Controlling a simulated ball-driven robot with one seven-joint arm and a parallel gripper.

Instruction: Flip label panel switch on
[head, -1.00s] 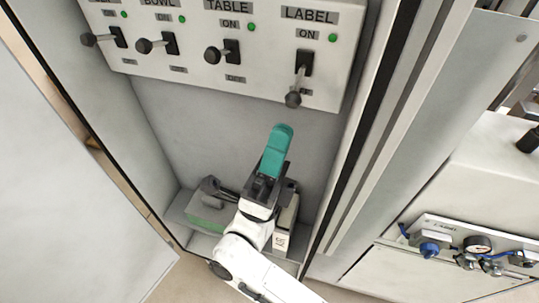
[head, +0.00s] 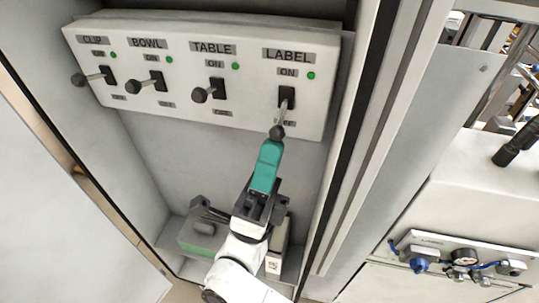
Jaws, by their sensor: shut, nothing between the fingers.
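The white switch panel (head: 190,105) spans the upper part of the cabinet. The label switch (head: 286,98) is at its right end, under the LABEL plate (head: 288,56). Its lever points down and outward, ending in a dark ball knob (head: 277,132). A green light (head: 311,76) is beside its ON mark. My gripper (head: 270,147) is shut and empty, its teal fingers pointing up. The fingertips are right below the knob; I cannot tell whether they touch it. The fingertips hide nothing of the switch's slot.
The table switch (head: 217,90), bowl switch (head: 157,82) and clip switch (head: 106,77) stand to the left with levers sticking out. The cabinet's right wall edge (head: 349,150) is close to my gripper. A grey box with a green part (head: 196,240) lies below.

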